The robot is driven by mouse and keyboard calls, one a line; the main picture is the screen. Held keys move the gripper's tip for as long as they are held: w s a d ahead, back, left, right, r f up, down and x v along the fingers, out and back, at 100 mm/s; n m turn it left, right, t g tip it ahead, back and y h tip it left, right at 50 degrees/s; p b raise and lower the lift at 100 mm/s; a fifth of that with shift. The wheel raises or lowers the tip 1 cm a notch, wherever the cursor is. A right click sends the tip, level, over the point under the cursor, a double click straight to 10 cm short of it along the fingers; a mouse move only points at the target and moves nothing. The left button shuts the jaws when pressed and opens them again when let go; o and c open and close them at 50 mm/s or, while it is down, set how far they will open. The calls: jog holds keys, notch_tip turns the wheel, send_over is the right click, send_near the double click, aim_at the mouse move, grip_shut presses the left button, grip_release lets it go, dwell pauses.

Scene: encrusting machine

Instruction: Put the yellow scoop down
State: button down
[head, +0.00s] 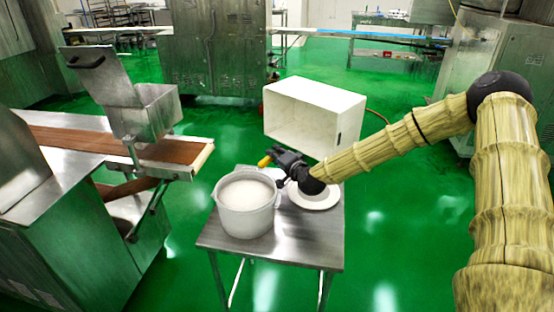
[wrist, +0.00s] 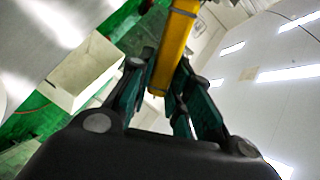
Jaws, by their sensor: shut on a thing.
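My gripper (head: 283,160) is shut on the yellow scoop (head: 265,161), which shows as a small yellow piece at the fingertips in the head view. In the wrist view the scoop's yellow handle (wrist: 176,45) stands between the dark fingers (wrist: 165,85). Most of the scoop is out of view or too small to make out. My gripper is above the right rim of a white bucket (head: 247,222) filled with pale, powder-like material. The bucket stands on a small steel table (head: 300,250). A white plate (head: 314,199) lies beside it, partly hidden by my gripper and arm.
A white crate (head: 290,108) stands on its side behind the table. A machine with a brown conveyor belt (head: 70,140) and a metal hopper (head: 150,108) is at the left. The front right of the tabletop is bare, and green floor is open to the right.

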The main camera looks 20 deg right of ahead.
jog(key=shift+f, duration=0.65)
jog(key=shift+f, duration=0.2)
jog(key=c, duration=1.3)
grip_release()
jog(key=shift+r, duration=0.15)
jog(key=shift+s, duration=0.25)
jog(key=s, duration=0.3)
jog(key=s+r, duration=0.1)
jog(key=s, duration=0.3)
jog(key=s+d+r+p, duration=0.1)
jog(key=s, duration=0.3)
jog(key=shift+s, duration=0.2)
